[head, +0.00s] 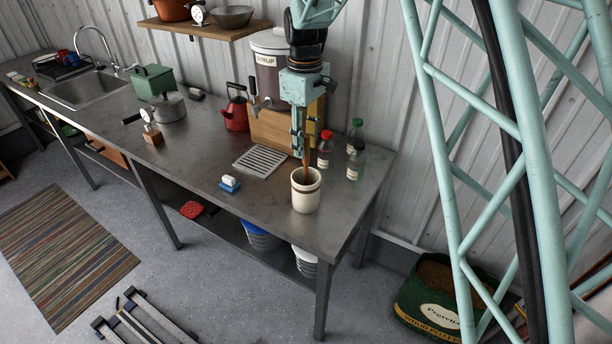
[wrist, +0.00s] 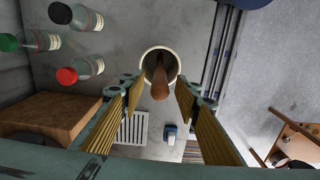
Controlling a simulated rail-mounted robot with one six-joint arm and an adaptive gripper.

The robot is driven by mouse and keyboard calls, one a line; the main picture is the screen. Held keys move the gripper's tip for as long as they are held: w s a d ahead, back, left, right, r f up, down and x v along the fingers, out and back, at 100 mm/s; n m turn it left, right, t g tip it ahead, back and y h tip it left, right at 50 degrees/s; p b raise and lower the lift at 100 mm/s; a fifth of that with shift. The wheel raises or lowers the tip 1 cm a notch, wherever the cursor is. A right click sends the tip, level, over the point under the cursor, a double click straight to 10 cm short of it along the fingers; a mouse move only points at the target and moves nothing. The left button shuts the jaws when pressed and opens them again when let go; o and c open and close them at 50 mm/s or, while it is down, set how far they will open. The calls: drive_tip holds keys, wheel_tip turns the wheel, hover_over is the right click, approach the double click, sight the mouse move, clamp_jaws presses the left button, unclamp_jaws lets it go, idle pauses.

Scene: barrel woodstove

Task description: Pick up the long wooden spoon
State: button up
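The long wooden spoon (head: 306,168) stands in a cream crock with a dark band (head: 306,196) near the front right of the steel counter. Its handle sticks up out of the crock. In the wrist view the brown spoon (wrist: 160,82) points up toward the camera, and the crock's round rim (wrist: 144,62) lies around it. My gripper (head: 301,152) is above the crock, pointing down. In the wrist view my gripper (wrist: 160,96) is open, with a finger on each side of the handle and visible gaps. The spoon's lower end is hidden inside the crock.
Bottles with red (head: 325,150) and green caps (head: 355,163) stand close behind the crock. The syrup dispenser (head: 268,70) on its wooden box (head: 270,128) is behind my gripper. A drain grille (head: 261,161) and a blue-and-white block (head: 230,183) lie left of the crock.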

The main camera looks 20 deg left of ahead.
sight(306, 161)
drive_tip(key=shift+d+f, duration=0.1)
drive_tip(key=shift+f, duration=1.95)
drive_tip(key=c, duration=1)
